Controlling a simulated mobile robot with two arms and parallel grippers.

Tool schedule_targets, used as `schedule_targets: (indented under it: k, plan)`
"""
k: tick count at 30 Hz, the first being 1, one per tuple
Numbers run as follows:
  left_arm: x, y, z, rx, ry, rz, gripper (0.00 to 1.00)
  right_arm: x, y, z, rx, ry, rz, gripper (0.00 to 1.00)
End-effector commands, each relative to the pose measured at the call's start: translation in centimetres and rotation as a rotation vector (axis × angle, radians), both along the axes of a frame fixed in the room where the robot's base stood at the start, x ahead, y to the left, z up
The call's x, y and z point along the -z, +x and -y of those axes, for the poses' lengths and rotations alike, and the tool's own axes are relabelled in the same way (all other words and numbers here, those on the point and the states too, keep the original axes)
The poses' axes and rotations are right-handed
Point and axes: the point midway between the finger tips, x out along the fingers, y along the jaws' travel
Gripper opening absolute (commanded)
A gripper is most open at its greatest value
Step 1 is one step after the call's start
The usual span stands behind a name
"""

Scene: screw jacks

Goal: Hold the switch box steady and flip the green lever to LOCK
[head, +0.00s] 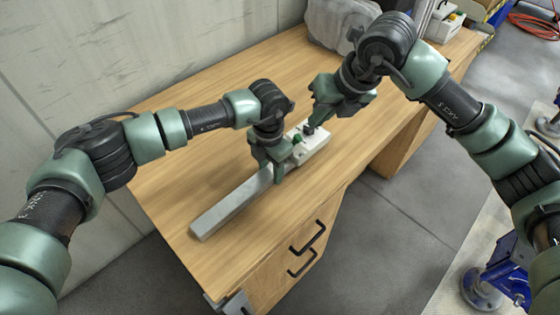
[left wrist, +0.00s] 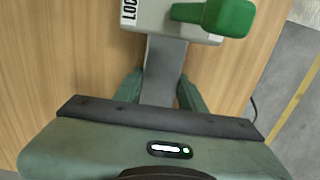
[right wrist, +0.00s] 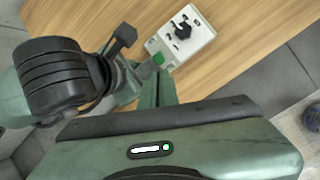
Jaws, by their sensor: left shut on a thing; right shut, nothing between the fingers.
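The white switch box (head: 315,146) lies on the wooden table with a long grey bar (head: 228,206) running from its near end. My left gripper (head: 270,172) is shut on the bar close to the box; the bar between its fingers also shows in the left wrist view (left wrist: 165,62). The green lever (left wrist: 228,17) sits on the box and points right there, away from the partly cut-off LOCK label (left wrist: 128,12) at left. My right gripper (head: 318,122) is shut and empty, above the box near a black knob (right wrist: 182,30). The lever's green tip shows in the right wrist view (right wrist: 159,59).
A wall borders the table on the left. Drawers with black handles (head: 306,237) face the floor on the right. The tabletop around the switch box is clear.

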Motion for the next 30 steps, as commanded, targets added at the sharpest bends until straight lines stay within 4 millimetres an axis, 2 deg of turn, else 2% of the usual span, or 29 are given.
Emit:
schedule_targets:
  k: [6, 12, 16, 25, 30]
  plan:
    - [0.0, 0.1, -0.1, -0.001, 0.001, 0.001, 0.0, 2.6, -2.8, 3.9, -0.22, 0.005, 0.165, 0.0]
    - [0.0, 0.0, -0.1, 0.0, 0.001, 0.001, 0.0, 3.2, -5.5, 5.9, -0.408, -0.034, 0.32, 0.0]
    - [0.0, 0.0, 0.0, 0.0, 0.001, 0.001, 0.0, 3.1, -6.1, 6.2, -0.453, -0.045, 0.356, 0.0]
    - [0.0, 0.0, -0.1, 0.0, 0.001, 0.001, 0.0, 3.1, -6.0, 6.1, -0.454, -0.045, 0.357, 0.0]
    - [0.0, 0.0, -0.1, -0.001, 0.001, 0.001, 0.0, 4.2, -5.4, 5.4, -0.453, -0.041, 0.355, 0.0]
